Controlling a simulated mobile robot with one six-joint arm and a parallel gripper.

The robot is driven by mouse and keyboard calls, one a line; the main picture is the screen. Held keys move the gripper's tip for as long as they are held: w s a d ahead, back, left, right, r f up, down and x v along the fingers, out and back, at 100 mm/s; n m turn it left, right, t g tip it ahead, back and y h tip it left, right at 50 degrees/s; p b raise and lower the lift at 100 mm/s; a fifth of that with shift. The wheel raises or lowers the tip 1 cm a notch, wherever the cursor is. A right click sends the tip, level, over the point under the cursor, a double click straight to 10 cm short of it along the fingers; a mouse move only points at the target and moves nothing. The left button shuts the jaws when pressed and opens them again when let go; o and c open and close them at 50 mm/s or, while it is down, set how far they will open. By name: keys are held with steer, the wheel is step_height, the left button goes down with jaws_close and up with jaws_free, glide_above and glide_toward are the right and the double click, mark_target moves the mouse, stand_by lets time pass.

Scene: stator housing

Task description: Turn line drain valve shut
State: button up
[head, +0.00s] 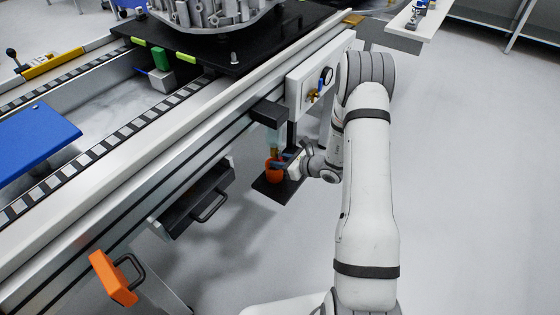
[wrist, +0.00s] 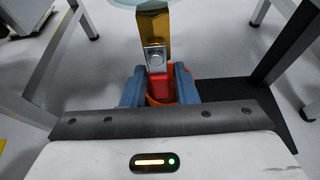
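The drain valve shows in the wrist view as a brass body (wrist: 153,32) with a bolt and nut on its front. Its red lever (wrist: 161,88) points down towards me. My gripper (wrist: 160,78) has one blue finger close on each side of the red lever. I cannot tell whether the fingers press on it or leave a small gap. In the head view my gripper (head: 284,161) is at the valve beneath the rail, and the lever is mostly hidden there. An orange cup (head: 272,172) stands under the valve; only part of it shows behind the fingers in the wrist view.
The cup stands on a small black shelf (head: 283,190) below the conveyor's side rail (head: 150,150). A black drawer with a handle (head: 195,200) hangs to the left. The floor to the right is clear.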

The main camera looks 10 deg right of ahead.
jaws_close()
steer(key=shift+s+a+r+m+g+y+p, duration=0.55)
steer(key=shift+m+y+p, duration=0.6)
steer(key=shift+m, duration=1.1)
steer(key=shift+s+a+r+m+g+y+p, duration=0.35)
steer(key=shift+r+m+y+p, duration=0.6)
steer(key=shift+m, duration=1.25)
steer(key=shift+s+a+r+m+g+y+p, duration=0.45)
steer(key=shift+m+y+p, duration=0.9)
steer(key=shift+m, duration=0.9)
steer(key=shift+w+d, duration=0.1)
steer(key=shift+o, duration=1.6)
jaws_free()
